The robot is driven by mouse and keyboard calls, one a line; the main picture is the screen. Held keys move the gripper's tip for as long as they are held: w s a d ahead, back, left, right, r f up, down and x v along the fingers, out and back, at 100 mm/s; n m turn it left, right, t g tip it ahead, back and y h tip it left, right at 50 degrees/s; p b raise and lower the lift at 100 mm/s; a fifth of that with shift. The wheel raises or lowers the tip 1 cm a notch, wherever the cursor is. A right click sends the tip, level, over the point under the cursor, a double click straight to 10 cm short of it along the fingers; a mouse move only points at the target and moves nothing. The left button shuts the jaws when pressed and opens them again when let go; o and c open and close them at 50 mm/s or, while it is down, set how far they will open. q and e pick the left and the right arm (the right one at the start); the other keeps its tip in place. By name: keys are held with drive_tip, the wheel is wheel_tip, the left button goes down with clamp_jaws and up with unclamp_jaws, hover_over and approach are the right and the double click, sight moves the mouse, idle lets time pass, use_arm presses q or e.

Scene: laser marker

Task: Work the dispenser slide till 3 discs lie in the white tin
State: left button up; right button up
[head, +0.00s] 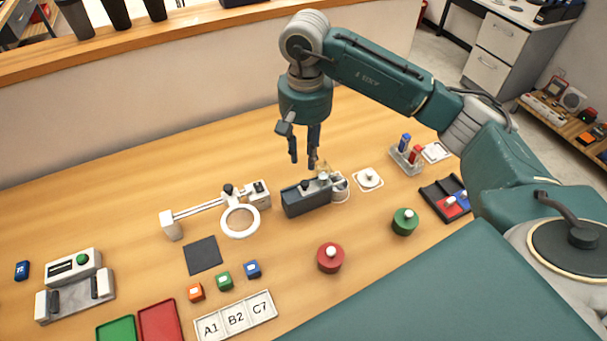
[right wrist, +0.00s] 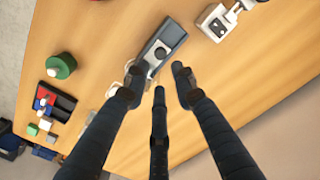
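The dispenser (head: 305,201) is a dark grey box with a pale top, a small dark knob and a clear tube at its back. In the right wrist view the dispenser (right wrist: 163,42) lies just beyond the fingertips. A finger hides most of the tin in the wrist view. My right gripper (head: 304,152) points down above and behind the dispenser. Its fingers (right wrist: 157,80) are spread and empty, apart from the dispenser. My left gripper is not in view.
A white knobbed lid (head: 368,178) on a pale square is right of the tin. A magnifier stand (head: 240,220) is left of the dispenser. A red knobbed cylinder (head: 330,259) and a green one (head: 404,223) stand in front. The table between them is clear.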

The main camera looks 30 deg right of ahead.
sight(305, 182)
wheel_tip(305, 182, down, 8)
drive_tip(key=p, duration=0.3)
drive_tip(key=shift+f, duration=0.7)
drive_tip(key=shift+c, duration=0.5)
clamp_jaws()
